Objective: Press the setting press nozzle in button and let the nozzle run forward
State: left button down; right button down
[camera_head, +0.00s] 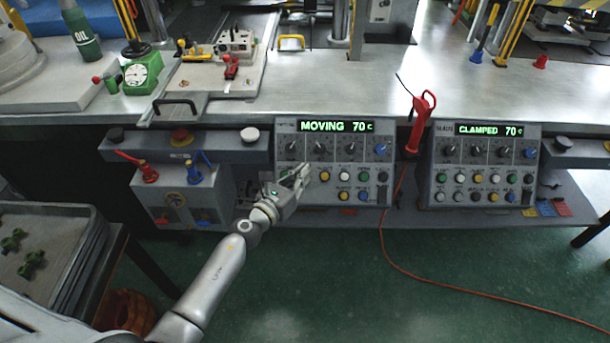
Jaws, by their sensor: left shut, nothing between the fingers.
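The left control panel (333,161) is a grey box under the bench edge with knobs and coloured buttons. Its green display (337,126) reads "MOVING 70 c". My left gripper (304,172) is shut and empty at the lower left of this panel. Its fingertips are close to the button rows and hide the leftmost buttons; I cannot tell whether they touch one. A yellow button (325,176) shows just right of the fingertips. The nozzle itself cannot be made out. My right gripper is not in view.
A second panel (482,165) at the right reads "CLAMPED 70 c". A red-handled tool (418,122) hangs between the panels, with an orange cable (445,283) across the floor. Red and blue valves (148,172) stand left of my gripper. A tray (75,262) with green parts is at lower left.

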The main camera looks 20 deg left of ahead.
pick_arm(q)
jog(key=s+r+p, duration=0.1)
jog(key=s, duration=0.1)
jog(key=s+d+r+p, duration=0.1)
jog(key=r+p, duration=0.1)
jog(key=shift+s+r, duration=0.15)
jog(key=shift+s, duration=0.2)
dwell(0.5)
jog(key=s+a+f+n+g+y, duration=0.1)
jog(key=s+a+f+n+g, duration=0.1)
jog(key=s+f+n, duration=0.7)
jog(key=s+a+f+n+g+y, duration=0.1)
jog(key=s+f+n+g+y, duration=0.25)
jog(key=f, duration=0.85)
jog(key=s+a+f+n+g+h, duration=0.1)
jog(key=s+a+f+n+g, duration=0.1)
jog(key=s+f+n, duration=0.75)
jog(key=s+f+n+g, duration=0.4)
jog(key=s+f+n, duration=0.2)
jog(key=s, duration=0.7)
jog(key=s+a+f+n+g+y, duration=0.1)
jog(key=s+f+n+g, duration=0.3)
jog(key=s, duration=1)
notch_tip(320, 180, down, 5)
jog(key=n, duration=0.3)
jog(key=shift+s, duration=0.3)
